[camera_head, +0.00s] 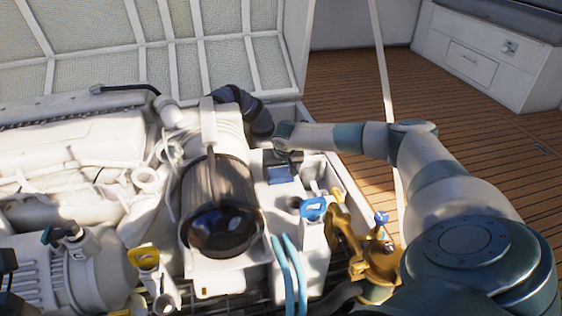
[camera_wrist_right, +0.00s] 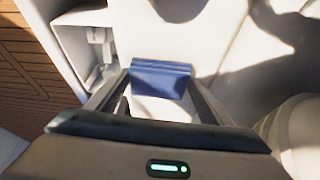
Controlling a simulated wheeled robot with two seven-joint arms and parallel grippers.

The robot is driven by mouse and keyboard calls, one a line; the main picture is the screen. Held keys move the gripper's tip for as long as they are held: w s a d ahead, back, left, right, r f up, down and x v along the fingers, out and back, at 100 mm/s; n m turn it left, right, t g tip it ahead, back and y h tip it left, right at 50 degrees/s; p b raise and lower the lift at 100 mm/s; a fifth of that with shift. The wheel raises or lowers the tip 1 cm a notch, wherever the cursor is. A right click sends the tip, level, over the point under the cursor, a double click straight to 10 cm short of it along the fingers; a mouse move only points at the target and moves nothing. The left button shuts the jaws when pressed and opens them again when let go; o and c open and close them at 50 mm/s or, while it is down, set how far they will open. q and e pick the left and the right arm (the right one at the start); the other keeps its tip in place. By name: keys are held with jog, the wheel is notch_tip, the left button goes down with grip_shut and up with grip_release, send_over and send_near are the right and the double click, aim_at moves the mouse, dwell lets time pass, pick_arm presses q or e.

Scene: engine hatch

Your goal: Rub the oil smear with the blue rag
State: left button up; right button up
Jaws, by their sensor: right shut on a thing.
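My right gripper (camera_head: 282,158) is over the white block right of the large dark cylinder. It is shut on the blue rag (camera_head: 280,174). In the right wrist view, the folded rag (camera_wrist_right: 160,80) sits between the two fingers, close over a white surface; I cannot tell whether it touches. I cannot clearly make out the oil smear. A dark patch lies on the white surface just beyond the rag in the wrist view, but it may be a shadow. My left gripper is not clearly in view.
The dark cylinder (camera_head: 221,205) stands left of the rag, with a ribbed black hose (camera_head: 256,115) behind. Blue-handled (camera_head: 313,208) and brass fittings (camera_head: 375,262) and light-blue hoses (camera_head: 290,265) are in front. Open wooden floor (camera_head: 470,125) lies to the right.

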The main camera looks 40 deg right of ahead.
jog(key=shift+s, duration=0.1)
jog(key=shift+r+p, duration=0.4)
jog(key=shift+p, duration=0.1)
jog(key=shift+r+p, duration=1.9)
jog(key=shift+r, duration=0.65)
notch_tip(320, 180, up, 3)
jog(key=p, duration=0.2)
jog(key=shift+p, duration=0.35)
